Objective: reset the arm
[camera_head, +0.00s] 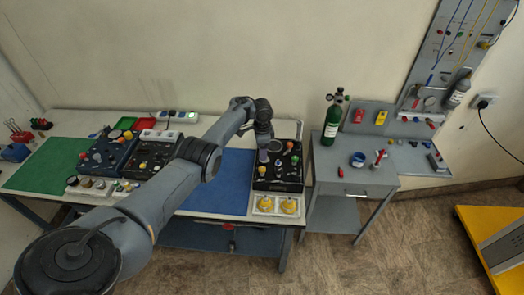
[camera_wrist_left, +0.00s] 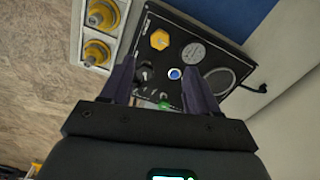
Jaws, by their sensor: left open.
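My left arm reaches across the bench in the camera_head view. My left gripper (camera_head: 264,152) is over the black control panel (camera_head: 279,186) at the bench's right end. In the left wrist view, the left gripper (camera_wrist_left: 162,78) is open, with two dark fingers apart and nothing held between them. A round grey dial (camera_wrist_left: 193,54) is near the right finger. A green part (camera_wrist_left: 163,104) is partly hidden by the gripper. My right gripper is not in view.
Two yellow fittings (camera_head: 265,203) sit on a white base at the panel's front. A blue mat (camera_head: 232,180) lies left of the panel. Other panels (camera_head: 108,153) and a green mat (camera_head: 50,163) are farther left. A green cylinder (camera_head: 332,119) stands on the side table (camera_head: 350,176).

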